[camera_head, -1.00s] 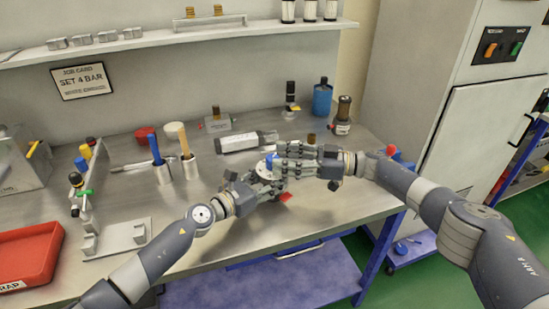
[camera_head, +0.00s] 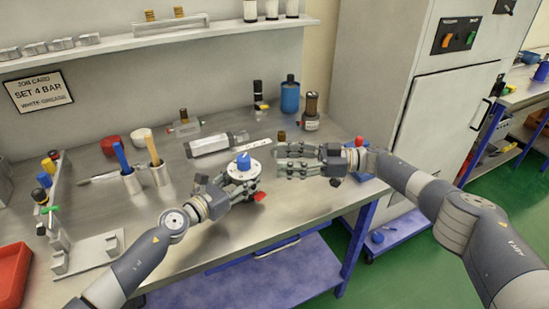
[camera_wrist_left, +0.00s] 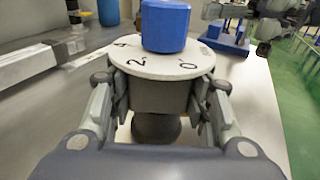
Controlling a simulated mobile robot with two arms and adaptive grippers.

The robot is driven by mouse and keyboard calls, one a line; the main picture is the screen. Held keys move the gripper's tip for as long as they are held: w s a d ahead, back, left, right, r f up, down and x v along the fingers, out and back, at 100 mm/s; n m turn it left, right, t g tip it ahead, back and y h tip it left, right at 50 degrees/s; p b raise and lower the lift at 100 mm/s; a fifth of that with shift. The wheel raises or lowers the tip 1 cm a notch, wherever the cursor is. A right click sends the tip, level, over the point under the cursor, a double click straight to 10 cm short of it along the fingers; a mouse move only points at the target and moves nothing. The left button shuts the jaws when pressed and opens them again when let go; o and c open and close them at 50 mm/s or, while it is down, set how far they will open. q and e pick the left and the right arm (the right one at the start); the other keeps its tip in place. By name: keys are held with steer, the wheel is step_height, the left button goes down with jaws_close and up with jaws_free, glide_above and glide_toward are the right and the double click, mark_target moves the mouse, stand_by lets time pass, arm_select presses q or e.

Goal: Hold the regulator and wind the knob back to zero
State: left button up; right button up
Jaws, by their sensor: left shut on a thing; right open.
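The regulator has a blue knob (camera_head: 243,161) on top of a round white dial plate (camera_head: 236,174), and it stands upright. My left gripper (camera_head: 240,186) is shut on its grey body, just under the dial. In the left wrist view the fingers clasp the body (camera_wrist_left: 160,95) from both sides. The dial (camera_wrist_left: 165,66) shows a 2 at left and a 0 at right there, and the knob (camera_wrist_left: 165,26) rises above it. I cannot make out a pointer on the knob. My right gripper (camera_head: 281,160) is open and empty, right of the knob and apart from it.
A grey-white box (camera_head: 209,145) lies behind the regulator. A blue bottle (camera_head: 290,97) and a brown cylinder (camera_head: 310,108) stand at the back. Cups with blue and tan handles (camera_head: 160,174) stand left. A job card (camera_head: 40,91) reads SET 4 BAR.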

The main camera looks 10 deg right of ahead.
steer(key=s+a+r+n+y, duration=0.3)
steer(key=s+a+n, duration=0.15)
steer(key=a, duration=0.45)
steer(key=s+a+r+n+y, duration=0.35)
steer(key=s+a, duration=0.25)
steer(key=a, duration=0.3)
steer(key=m+t+h, duration=1.4)
steer(key=m+h, duration=0.4)
steer(key=m, duration=0.3)
glide_toward(246, 163)
steer(key=x, duration=1.2)
steer(key=shift+f, duration=0.15)
steer(key=c, duration=1.1)
